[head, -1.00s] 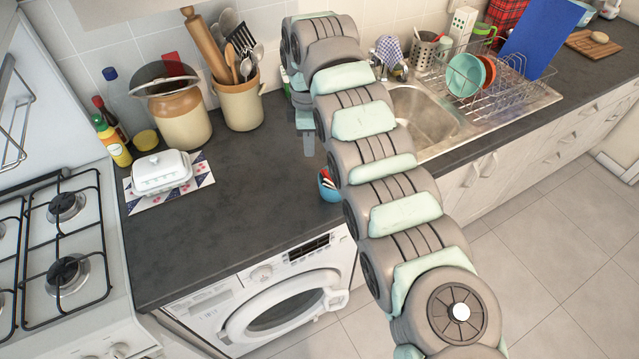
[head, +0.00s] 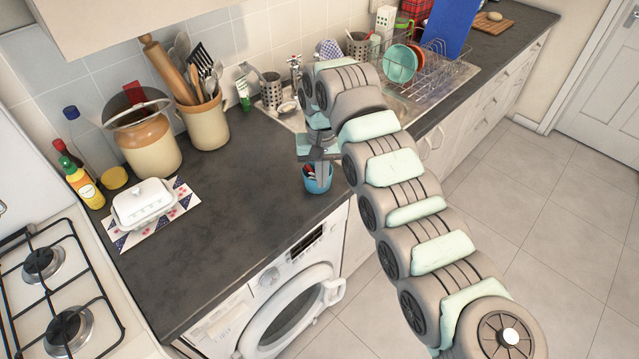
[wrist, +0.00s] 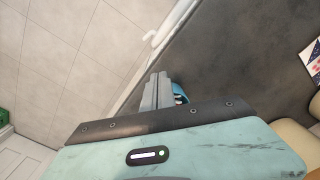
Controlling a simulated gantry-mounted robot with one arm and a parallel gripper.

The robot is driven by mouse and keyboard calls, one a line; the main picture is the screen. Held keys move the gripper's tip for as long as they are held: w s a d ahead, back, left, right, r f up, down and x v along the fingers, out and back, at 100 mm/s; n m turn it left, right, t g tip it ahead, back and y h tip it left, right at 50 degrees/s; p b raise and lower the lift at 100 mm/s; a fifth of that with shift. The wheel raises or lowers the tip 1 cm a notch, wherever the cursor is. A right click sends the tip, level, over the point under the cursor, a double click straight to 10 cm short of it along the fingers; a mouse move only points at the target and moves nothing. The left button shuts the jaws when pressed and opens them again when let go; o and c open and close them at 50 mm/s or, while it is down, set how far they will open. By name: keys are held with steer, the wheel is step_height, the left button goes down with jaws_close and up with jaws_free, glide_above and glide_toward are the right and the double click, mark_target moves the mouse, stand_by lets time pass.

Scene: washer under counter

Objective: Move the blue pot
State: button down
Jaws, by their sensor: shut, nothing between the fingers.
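The blue pot (head: 319,182) is a small round container holding a few red and dark items. It stands on the dark counter near its front edge, above the washer. My gripper (head: 320,166) points down at the pot's top, overlapping its rim in the head view. I cannot tell whether the fingertips are inside the rim or just above it. In the wrist view the closed fingers (wrist: 156,90) are side by side and hide part of the pot (wrist: 182,98). Nothing shows between them.
A white butter dish (head: 144,203) stands on a patterned mat left of the pot. A utensil jar (head: 204,122) and a large crock (head: 149,145) stand behind. A dish rack (head: 432,75) sits right of the sink. The counter between the pot and mat is clear.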

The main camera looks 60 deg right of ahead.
step_height(320, 180, down, 7)
steer(key=shift+w+r+p, duration=0.1)
steer(key=shift+w+p, duration=0.05)
steer(key=shift+p, duration=0.4)
steer(key=shift+w+d+r, duration=0.15)
steer(key=shift+w+d, duration=0.25)
steer(key=shift+d, duration=0.2)
steer(key=shift+w+d, duration=0.25)
steer(key=shift+d, duration=0.25)
steer(key=shift+w+d, duration=0.25)
steer(key=shift+d, duration=0.2)
steer(key=shift+w+d, duration=0.1)
